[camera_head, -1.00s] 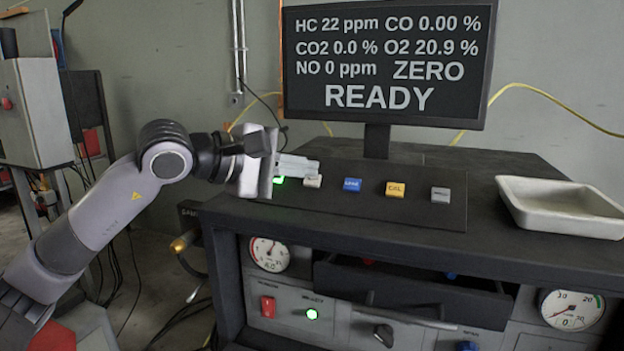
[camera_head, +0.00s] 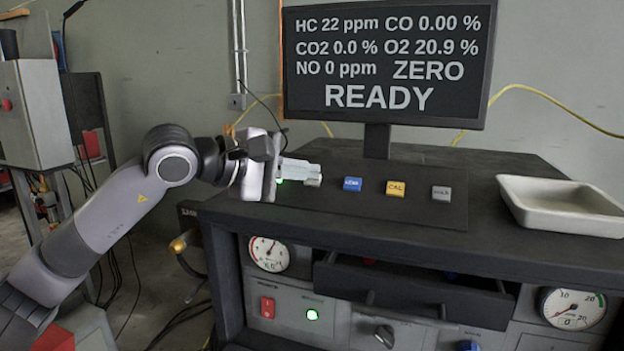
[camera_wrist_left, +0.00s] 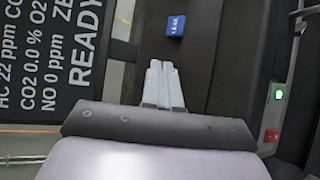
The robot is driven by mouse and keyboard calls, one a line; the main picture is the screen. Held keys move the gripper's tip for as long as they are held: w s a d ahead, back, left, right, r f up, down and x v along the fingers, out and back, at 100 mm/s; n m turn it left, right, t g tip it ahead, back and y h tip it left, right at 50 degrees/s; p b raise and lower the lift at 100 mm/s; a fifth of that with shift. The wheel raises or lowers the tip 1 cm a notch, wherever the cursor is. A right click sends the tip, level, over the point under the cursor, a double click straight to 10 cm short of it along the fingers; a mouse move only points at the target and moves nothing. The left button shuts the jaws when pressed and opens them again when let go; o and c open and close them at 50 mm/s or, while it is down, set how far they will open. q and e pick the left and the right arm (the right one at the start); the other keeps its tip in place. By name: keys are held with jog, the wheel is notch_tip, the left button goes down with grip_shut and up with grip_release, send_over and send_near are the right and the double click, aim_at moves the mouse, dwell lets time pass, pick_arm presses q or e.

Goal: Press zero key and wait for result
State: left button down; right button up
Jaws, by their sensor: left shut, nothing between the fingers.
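My left gripper (camera_head: 318,172) is shut and empty, with its pale fingers pointing right over the left part of the sloped key panel (camera_head: 420,215). In the left wrist view its closed fingertips (camera_wrist_left: 161,66) point toward the blue LEAK key (camera_wrist_left: 176,24), with a gap between. The blue key (camera_head: 352,184), yellow CAL key (camera_head: 396,188) and grey key (camera_head: 441,193) stand in a row to the right of the fingers. The fingers cover most of the white key's place; I cannot tell whether they touch it. A green light (camera_head: 279,181) shows beside the gripper. The monitor (camera_head: 385,62) reads ZERO READY.
A white tray (camera_head: 560,222) sits on the bench's right side. The bench front holds gauges (camera_head: 268,254), a red switch (camera_head: 267,307) and a partly open drawer (camera_head: 410,290). A grey machine (camera_head: 38,115) stands at the far left.

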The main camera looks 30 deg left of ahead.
pick_arm(q)
jog(key=shift+w+f, duration=0.15)
dwell(0.5)
jog(key=shift+s+r, duration=0.5)
jog(key=shift+r, duration=0.1)
jog(key=s+r, duration=0.1)
jog(key=r, duration=0.1)
jog(key=s+d+r+p, duration=0.1)
jog(key=s+r, duration=0.1)
jog(key=shift+s+p, duration=0.1)
jog(key=shift+p, duration=0.2)
jog(key=shift+f, duration=0.1)
dwell(0.8)
